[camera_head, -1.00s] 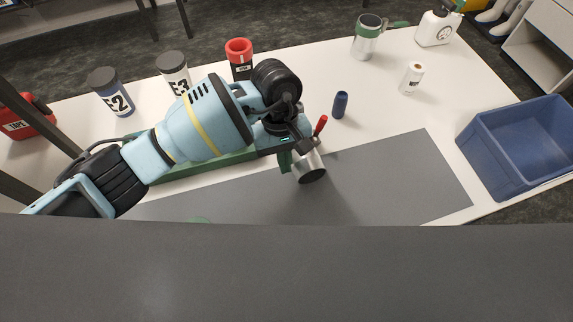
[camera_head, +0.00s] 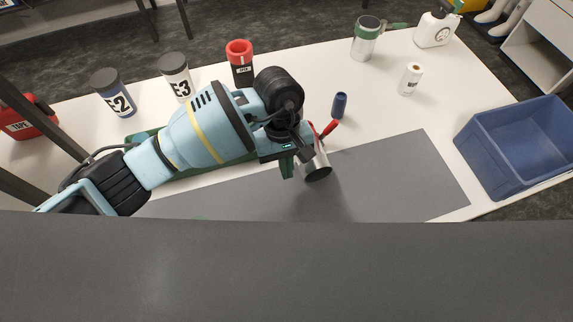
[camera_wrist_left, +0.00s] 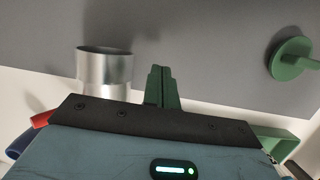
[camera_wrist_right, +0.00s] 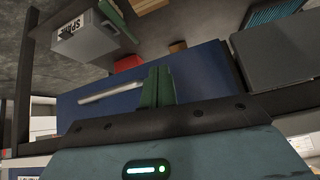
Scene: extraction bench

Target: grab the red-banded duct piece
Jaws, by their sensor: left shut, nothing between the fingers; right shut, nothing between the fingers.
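The red-banded duct piece (camera_head: 318,167) is a short silvery cylinder at the left part of the grey mat. A red lever (camera_head: 331,127) sticks out at its far side, and the band is mostly hidden by my left wrist. My left gripper (camera_head: 287,168) is shut and empty, just left of the duct. In the left wrist view the closed green fingers (camera_wrist_left: 162,86) are beside the metal tube (camera_wrist_left: 105,70), with a gap between; part of the tube is hidden by the gripper body. My right gripper (camera_wrist_right: 157,87) is shut and empty, away from the duct.
A green-banded duct (camera_head: 367,42) stands at the back. A blue bin (camera_head: 515,145) is at the right. A dark blue object (camera_head: 339,105) and white bottle (camera_head: 411,78) stand beyond the mat (camera_head: 395,175). E2 (camera_head: 113,93) and E3 (camera_head: 176,75) canisters stand behind my left arm.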

